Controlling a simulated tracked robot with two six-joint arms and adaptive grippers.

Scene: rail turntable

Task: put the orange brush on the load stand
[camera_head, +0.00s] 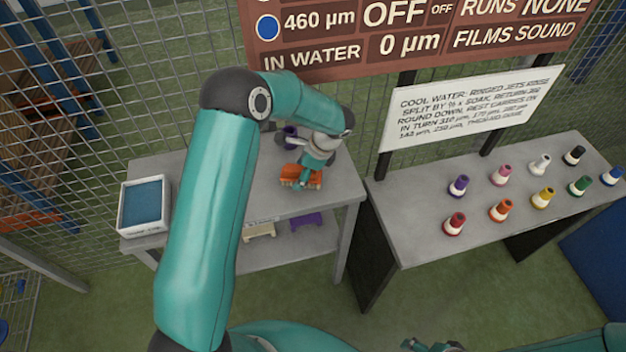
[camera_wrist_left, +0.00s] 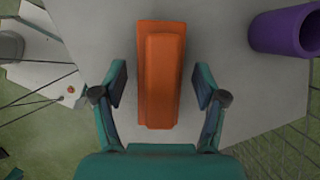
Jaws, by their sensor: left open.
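The orange brush (camera_head: 290,178) is on the grey bench, partly hidden by my left gripper (camera_head: 304,181). In the left wrist view, the orange brush (camera_wrist_left: 161,70) is a long block with a raised narrower part. It lies between the two spread fingers of my left gripper (camera_wrist_left: 160,85), with a gap on both sides. The left gripper is open and holds nothing. At the bottom edge of the head view, a small teal part looks like my right gripper (camera_head: 430,345); its fingers are not clear. I cannot tell which thing is the load stand.
A purple cylinder (camera_wrist_left: 285,32) lies near the brush. A white tray with a blue inside (camera_head: 145,205) stands at the bench's left end. Several coloured bottles stand on the right-hand table (camera_head: 420,235). A wire fence and signs are behind. A lower shelf holds purple and cream things.

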